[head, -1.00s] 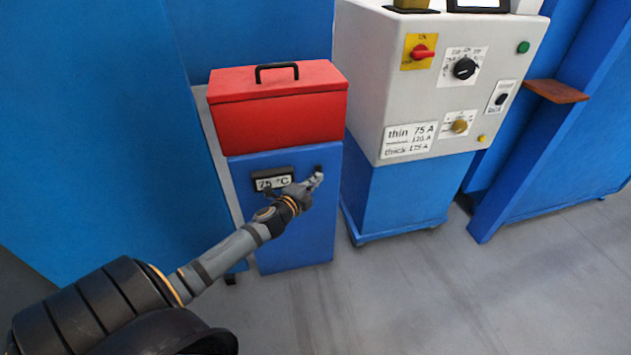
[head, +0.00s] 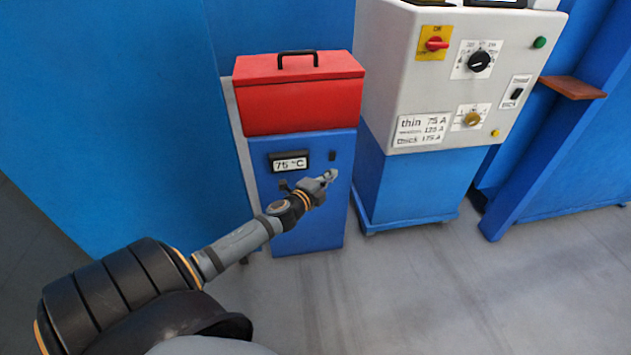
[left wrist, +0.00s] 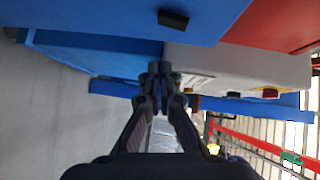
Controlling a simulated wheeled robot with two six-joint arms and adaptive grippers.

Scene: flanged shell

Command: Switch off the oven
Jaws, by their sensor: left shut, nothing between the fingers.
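The oven is a blue cabinet (head: 300,222) with a red lidded top (head: 300,100) and a black handle. Its display (head: 290,164) reads 75 °C. A small dark switch (head: 332,156) sits on the blue front, right of the display. My left gripper (head: 331,175) is shut and empty, just below the switch in the head view and apart from it. In the left wrist view the gripper (left wrist: 160,68) points past the blue front, and the dark switch (left wrist: 173,19) shows above the fingertips. Whether the switch is on or off is too small to tell. My right gripper is not in view.
A grey and blue welding machine (head: 425,185) with knobs, a red rotary switch (head: 436,44) and a green button stands to the right. A brown shelf (head: 573,88) juts out beyond it. Blue panels stand behind and left. The floor in front is clear.

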